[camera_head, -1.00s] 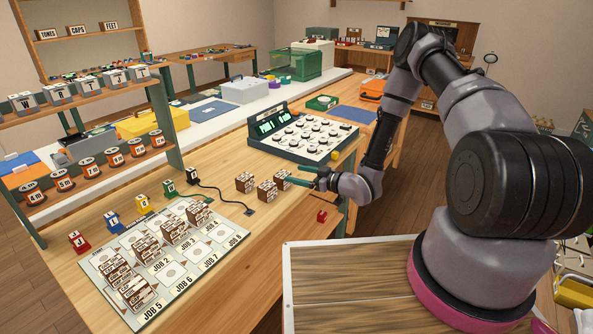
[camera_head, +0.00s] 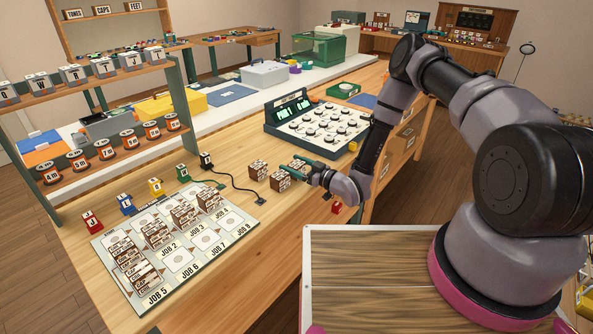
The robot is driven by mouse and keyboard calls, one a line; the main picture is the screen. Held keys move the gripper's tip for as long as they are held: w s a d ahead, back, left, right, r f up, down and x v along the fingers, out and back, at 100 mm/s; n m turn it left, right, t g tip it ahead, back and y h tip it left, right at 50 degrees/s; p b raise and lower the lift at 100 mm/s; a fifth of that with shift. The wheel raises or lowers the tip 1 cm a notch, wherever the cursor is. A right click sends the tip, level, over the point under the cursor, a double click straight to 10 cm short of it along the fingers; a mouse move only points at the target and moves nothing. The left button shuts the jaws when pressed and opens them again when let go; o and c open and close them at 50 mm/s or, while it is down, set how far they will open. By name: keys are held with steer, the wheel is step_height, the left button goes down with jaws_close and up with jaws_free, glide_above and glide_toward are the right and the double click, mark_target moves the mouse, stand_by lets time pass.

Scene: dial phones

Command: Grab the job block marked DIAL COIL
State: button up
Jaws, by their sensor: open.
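Several small brown-and-white job blocks are in view, and their lettering is too small for me to tell which one is DIAL COIL. A loose group stands on the bench: a left block (camera_head: 258,169), a front block (camera_head: 280,182) and another just behind it, partly covered by my gripper. My gripper (camera_head: 294,168) reaches in from the right, its green fingers open at the right side of this group. I cannot tell whether a finger touches a block. More job blocks (camera_head: 158,236) stand in rows on the job board (camera_head: 205,262).
A dial panel (camera_head: 318,127) with a green display stands behind the gripper. A black cable (camera_head: 236,190) lies left of the loose blocks.

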steer(key=shift+x, duration=1.05)
steer(key=c, duration=1.2)
steer(key=shift+o, duration=0.2)
steer(key=shift+r, duration=0.1)
